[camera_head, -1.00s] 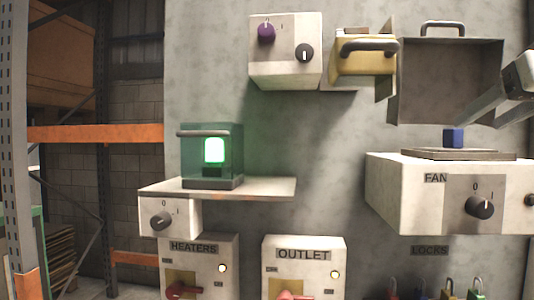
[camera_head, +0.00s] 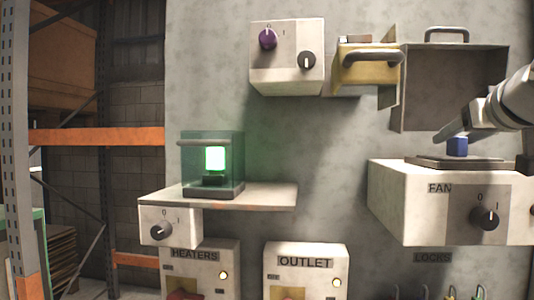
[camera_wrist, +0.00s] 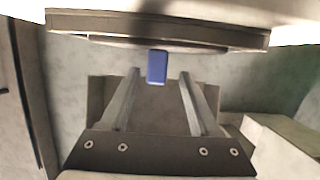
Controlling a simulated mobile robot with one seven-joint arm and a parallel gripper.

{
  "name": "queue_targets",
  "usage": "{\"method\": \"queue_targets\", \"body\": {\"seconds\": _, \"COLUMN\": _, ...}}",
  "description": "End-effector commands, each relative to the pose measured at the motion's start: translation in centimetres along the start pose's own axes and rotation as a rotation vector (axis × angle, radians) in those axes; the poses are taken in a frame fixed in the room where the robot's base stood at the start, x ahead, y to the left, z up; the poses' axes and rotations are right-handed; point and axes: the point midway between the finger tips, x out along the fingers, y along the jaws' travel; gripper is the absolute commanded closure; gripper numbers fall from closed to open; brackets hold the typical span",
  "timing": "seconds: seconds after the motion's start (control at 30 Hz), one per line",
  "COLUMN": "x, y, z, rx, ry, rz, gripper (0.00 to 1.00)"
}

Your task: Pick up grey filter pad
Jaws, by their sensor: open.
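I cannot make out a grey filter pad with certainty. A flat dark grey plate (camera_head: 490,164) lies on top of the white fan box (camera_head: 408,200), and a small blue block (camera_head: 457,146) stands upright on it. In the wrist view the block (camera_wrist: 157,66) shows between my open fingertips, with the plate (camera_wrist: 200,33) beyond. My gripper (camera_wrist: 158,73) is open and holds nothing; in the head view its fingers (camera_head: 446,136) are at the block. A yellow holder (camera_head: 362,76) on the wall has small greyish-brown pieces (camera_head: 354,39) showing at its top.
A grey open cover (camera_head: 412,100) with a handle stands behind the fan box. To the left are a white box with two knobs (camera_head: 286,58) and a shelf (camera_head: 255,198) with a green-lit glass case (camera_head: 214,160). The wall between is free.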

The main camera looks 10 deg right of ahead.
Motion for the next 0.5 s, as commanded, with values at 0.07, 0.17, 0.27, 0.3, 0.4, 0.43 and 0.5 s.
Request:
{"method": "queue_targets", "body": {"seconds": 0.07, "x": 1.1, "y": 0.2, "z": 0.0, "rx": 0.002, "ry": -0.005, "rz": 0.000, "gripper": 0.38}}
{"method": "queue_targets", "body": {"seconds": 0.17, "x": 2.7, "y": 0.5, "z": 0.0, "rx": 0.002, "ry": -0.006, "rz": 0.000, "gripper": 0.38}}
{"method": "queue_targets", "body": {"seconds": 0.27, "x": 4.0, "y": 0.5, "z": 0.1, "rx": 0.001, "ry": -0.004, "rz": 0.001, "gripper": 0.38}}
{"method": "queue_targets", "body": {"seconds": 0.3, "x": 4.4, "y": 0.5, "z": 0.1, "rx": 0.001, "ry": -0.004, "rz": 0.000, "gripper": 0.38}}
{"method": "queue_targets", "body": {"seconds": 0.4, "x": 4.8, "y": 0.5, "z": 0.1, "rx": 0.000, "ry": -0.002, "rz": 0.000, "gripper": 0.38}}
{"method": "queue_targets", "body": {"seconds": 0.43, "x": 4.8, "y": 0.5, "z": 0.1, "rx": 0.000, "ry": -0.002, "rz": 0.000, "gripper": 0.38}}
{"method": "queue_targets", "body": {"seconds": 0.5, "x": 4.8, "y": 0.5, "z": 0.1, "rx": 0.000, "ry": -0.001, "rz": 0.000, "gripper": 0.38}}
